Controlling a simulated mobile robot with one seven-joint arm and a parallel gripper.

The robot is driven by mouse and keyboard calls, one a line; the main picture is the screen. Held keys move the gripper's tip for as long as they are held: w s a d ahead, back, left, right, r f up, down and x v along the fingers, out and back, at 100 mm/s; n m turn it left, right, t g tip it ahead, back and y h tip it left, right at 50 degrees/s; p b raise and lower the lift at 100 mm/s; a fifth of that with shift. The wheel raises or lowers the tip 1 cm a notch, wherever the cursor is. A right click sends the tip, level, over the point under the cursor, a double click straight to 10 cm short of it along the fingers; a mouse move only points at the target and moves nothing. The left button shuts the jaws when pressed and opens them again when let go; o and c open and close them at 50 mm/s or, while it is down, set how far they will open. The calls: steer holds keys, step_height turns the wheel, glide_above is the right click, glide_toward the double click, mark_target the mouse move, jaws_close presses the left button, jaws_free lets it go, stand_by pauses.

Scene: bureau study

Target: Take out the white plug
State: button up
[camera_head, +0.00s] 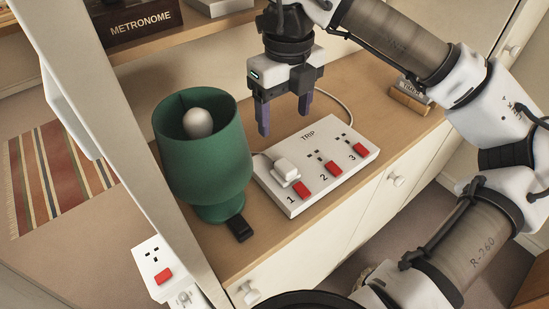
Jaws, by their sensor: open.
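The white plug (285,170) sits in socket 1 of the white power strip (316,188), which is marked TRIP and numbered 1 to 3. Sockets 2 and 3 are empty. Each socket has a red switch beside its number, and the switch of socket 1 (302,190) is just below the plug. My gripper (284,121) hangs above the strip's upper left edge, a little above and left of the word TRIP. Its two purple-tipped fingers point down, apart and empty. It is clear of the plug.
A green lamp (203,155) with a white bulb stands close left of the strip, near my gripper. A small black object (239,228) lies at its base. A METRONOME box (139,22) is on the shelf behind. A white wall socket (155,265) shows lower left.

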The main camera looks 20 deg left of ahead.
steer(key=p, duration=0.2)
glide_above(282, 161)
steer(key=f, duration=0.8)
steer(key=shift+d+f, duration=0.1)
steer(key=shift+d, duration=0.15)
steer(key=f, duration=0.1)
steer(key=f+p, duration=0.1)
steer(key=f, duration=0.2)
steer(key=shift+a+f+p, duration=0.1)
steer(key=shift+a+p, duration=0.2)
steer(key=shift+p, duration=0.05)
steer(key=shift+f, duration=0.65)
steer(key=c, duration=1.1)
